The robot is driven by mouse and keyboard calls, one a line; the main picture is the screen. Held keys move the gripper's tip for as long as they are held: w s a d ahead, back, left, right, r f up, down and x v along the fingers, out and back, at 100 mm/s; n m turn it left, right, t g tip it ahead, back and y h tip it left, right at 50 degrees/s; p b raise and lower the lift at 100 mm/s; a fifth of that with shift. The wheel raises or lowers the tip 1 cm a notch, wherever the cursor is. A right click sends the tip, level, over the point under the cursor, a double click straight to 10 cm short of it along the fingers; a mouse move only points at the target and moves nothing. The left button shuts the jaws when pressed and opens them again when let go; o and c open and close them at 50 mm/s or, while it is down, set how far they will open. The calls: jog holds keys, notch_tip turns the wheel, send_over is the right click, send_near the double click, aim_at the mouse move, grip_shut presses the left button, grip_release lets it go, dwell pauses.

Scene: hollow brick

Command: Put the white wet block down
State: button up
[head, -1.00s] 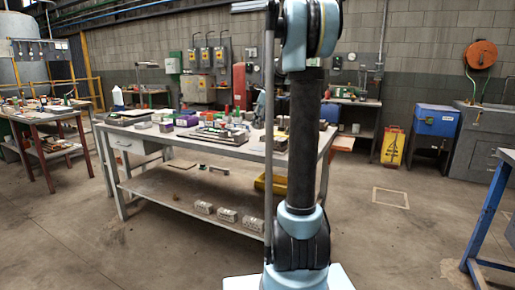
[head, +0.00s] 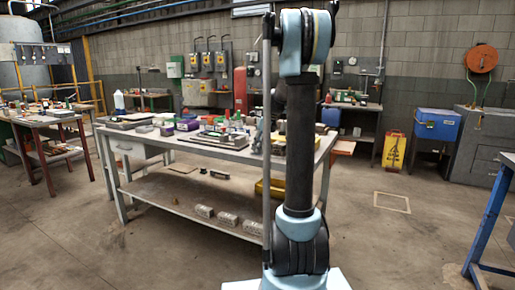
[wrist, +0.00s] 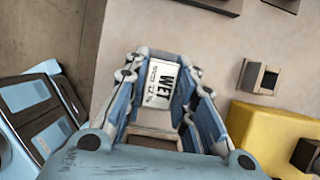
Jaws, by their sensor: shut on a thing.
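The white wet block (wrist: 157,84) shows in the wrist view as a pale block with the word WET printed on its face. My gripper (wrist: 163,72) is shut on it, with one blue-grey finger on each side. A pale surface lies beyond the block in this view; I cannot tell how much space is between them. In the head view my arm stands in front of the workbench (head: 158,141), and the block and gripper cannot be made out there.
A yellow object (wrist: 275,138) and a small hollow dark block (wrist: 262,78) lie right of my gripper in the wrist view. In the head view, tools and boxes crowd the bench top. Several pale bricks (head: 228,218) sit on its lower shelf.

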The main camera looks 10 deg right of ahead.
jog(key=o, duration=1)
jog(key=shift+f, duration=0.1)
jog(key=shift+c, duration=0.2)
jog(key=v, duration=1.2)
jog(key=s+a+f+n+h, duration=0.1)
jog(key=s+n, duration=0.2)
jog(key=s, duration=0.3)
jog(key=s+a+f+n, duration=0.2)
jog(key=s+n, duration=0.2)
jog(key=s, duration=0.3)
jog(key=s+f+n+h, duration=0.1)
jog(key=s+f+n, duration=0.8)
jog(key=s, duration=0.5)
jog(key=s+f+n+h, duration=0.1)
jog(key=s+f+n, duration=0.8)
jog(key=s, duration=0.5)
notch_tip(320, 180, down, 3)
jog(key=shift+s+a+r+h, duration=0.1)
jog(key=shift+s+a+h, duration=0.2)
jog(key=shift+a, duration=0.15)
jog(key=shift+w, duration=0.1)
